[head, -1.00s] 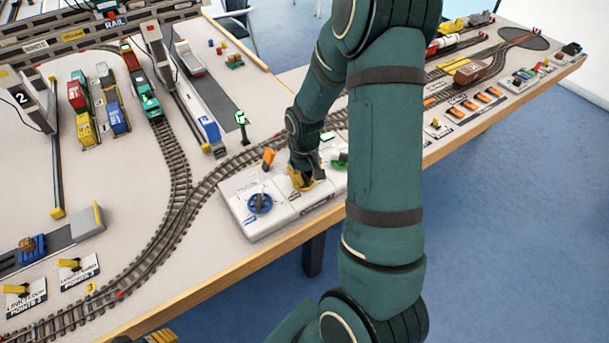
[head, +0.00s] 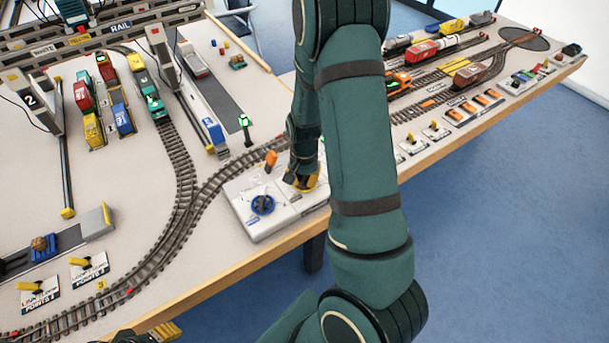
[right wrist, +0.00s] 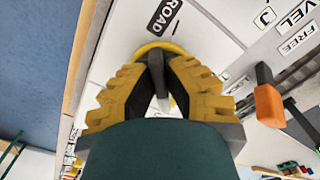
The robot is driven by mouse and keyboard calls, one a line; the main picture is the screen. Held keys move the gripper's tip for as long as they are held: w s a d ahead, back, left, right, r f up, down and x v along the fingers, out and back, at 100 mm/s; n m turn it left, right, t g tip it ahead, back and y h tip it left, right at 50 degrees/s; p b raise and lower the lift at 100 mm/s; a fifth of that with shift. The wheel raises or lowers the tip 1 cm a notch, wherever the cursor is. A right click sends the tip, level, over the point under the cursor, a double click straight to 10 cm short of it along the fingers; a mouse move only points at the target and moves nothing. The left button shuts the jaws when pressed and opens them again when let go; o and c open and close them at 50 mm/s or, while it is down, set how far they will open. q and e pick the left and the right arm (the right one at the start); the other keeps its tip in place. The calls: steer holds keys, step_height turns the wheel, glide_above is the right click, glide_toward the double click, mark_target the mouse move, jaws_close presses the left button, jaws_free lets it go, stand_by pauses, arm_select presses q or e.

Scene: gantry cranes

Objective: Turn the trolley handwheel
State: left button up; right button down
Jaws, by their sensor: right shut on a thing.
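A white control panel (head: 245,218) sits at the table's front edge. On it are a blue handwheel (head: 262,205) at the left and a yellow handwheel (head: 311,183), partly hidden by my right gripper. My right gripper (head: 300,182) reaches down over the yellow wheel. In the right wrist view, its yellow-padded fingers (right wrist: 160,85) are shut on a grey upright part at the yellow wheel (right wrist: 160,48). The label near it reads ROAD; I cannot read which wheel is named trolley. My left gripper (head: 160,333) is partly cut off at the bottom edge; its opening is unclear.
An orange-handled lever (head: 270,160) stands close to the right gripper; it also shows in the right wrist view (right wrist: 269,105). Curved track (head: 185,215) runs behind the panel. A green-lit signal (head: 244,125) stands beyond it. Container stacks (head: 95,130) are farther back.

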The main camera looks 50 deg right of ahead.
mark_target(304, 177)
steer(key=shift+m+p, duration=0.3)
steer(key=shift+m, duration=0.4)
steer(key=c, duration=1)
jaws_free()
step_height(304, 177, up, 12)
steer(key=shift+f, duration=0.1)
